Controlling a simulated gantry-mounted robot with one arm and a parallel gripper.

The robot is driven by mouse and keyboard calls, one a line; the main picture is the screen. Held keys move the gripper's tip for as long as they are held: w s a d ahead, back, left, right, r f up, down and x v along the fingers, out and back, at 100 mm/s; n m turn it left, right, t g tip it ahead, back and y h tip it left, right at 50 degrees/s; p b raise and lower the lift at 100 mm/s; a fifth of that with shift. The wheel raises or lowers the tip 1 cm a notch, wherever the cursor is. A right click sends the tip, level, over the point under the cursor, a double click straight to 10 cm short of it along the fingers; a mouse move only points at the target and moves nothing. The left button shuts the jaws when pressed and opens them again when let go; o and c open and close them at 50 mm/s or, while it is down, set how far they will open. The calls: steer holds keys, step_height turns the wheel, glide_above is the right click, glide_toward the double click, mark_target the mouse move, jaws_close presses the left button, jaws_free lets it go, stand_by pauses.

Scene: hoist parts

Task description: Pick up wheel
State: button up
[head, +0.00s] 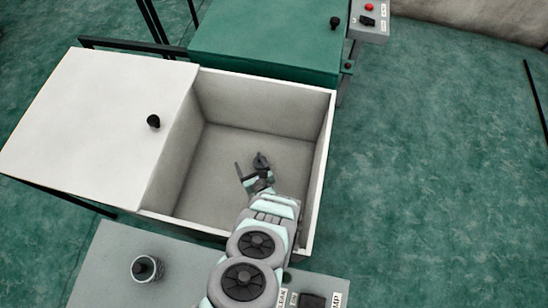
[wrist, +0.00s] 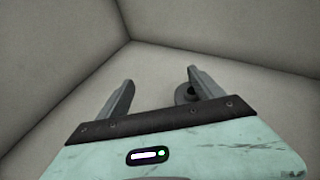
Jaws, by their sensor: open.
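The wheel (head: 260,159) is a small dark grey round part on the floor of the open white bin. In the wrist view the wheel (wrist: 183,93) shows beside the right finger, which hides part of it. My gripper (head: 249,170) reaches down into the bin. In the wrist view my gripper (wrist: 160,80) is open, with bare bin floor between its fingers. The wheel lies at the right finger rather than midway between the two. Whether that finger touches it I cannot tell.
The bin's pale walls (head: 258,102) rise around my gripper. A white lid (head: 95,120) with a black knob lies to the left. A green-topped box (head: 265,40) and a control box (head: 369,18) stand behind. A grey cylinder (head: 147,268) stands on the front bench.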

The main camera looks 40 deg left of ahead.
mark_target(261, 166)
steer(key=w, duration=0.1)
steer(key=w+d+f+t+b, duration=0.1)
steer(key=w, duration=0.1)
steer(key=shift+d+m+t, duration=0.2)
steer(key=shift+m+t, duration=0.1)
steer(key=shift+m, duration=0.1)
steer(key=shift+d+f+m+t+h+b, duration=0.3)
steer(key=shift+d+f+m+h+b, duration=0.25)
steer(key=shift+d, duration=0.35)
steer(key=shift+f, duration=0.2)
steer(key=b+x, duration=0.2)
steer(key=x, duration=0.2)
steer(key=shift+w+a+b, duration=0.25)
steer(key=shift+a+b, duration=0.05)
steer(key=shift+a, duration=0.1)
steer(key=shift+d, duration=0.1)
jaws_close()
